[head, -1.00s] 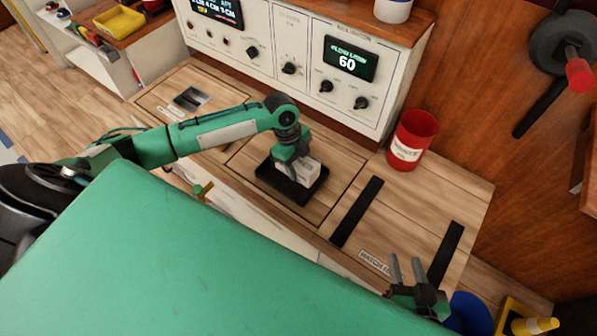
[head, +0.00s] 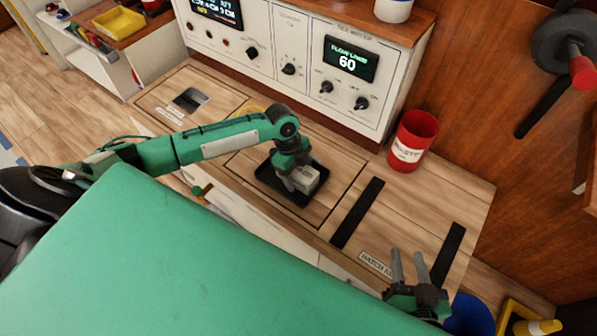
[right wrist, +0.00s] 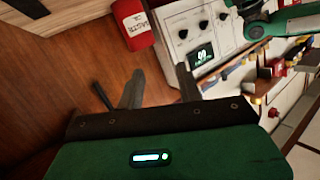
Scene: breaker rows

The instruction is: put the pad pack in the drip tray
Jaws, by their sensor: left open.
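The pad pack (head: 307,180) is a small pale grey-white block. It sits within the black drip tray (head: 316,192), on the wooden bench. My left gripper (head: 290,182) is open, just above and beside the left side of the pack; whether a finger touches it I cannot tell. It hides part of the pack and the tray's floor. My right gripper (head: 408,265) is open and empty, above the bench's front right, with its fingers apart; the fingers also show in the right wrist view (right wrist: 158,88).
A red waste bin (head: 413,140) stands at the bench's back right. The control panel (head: 300,60) walls off the back. Two black strips (head: 357,212) lie right of the tray. A blue round container (head: 468,314) and yellow item (head: 530,322) are below the right end.

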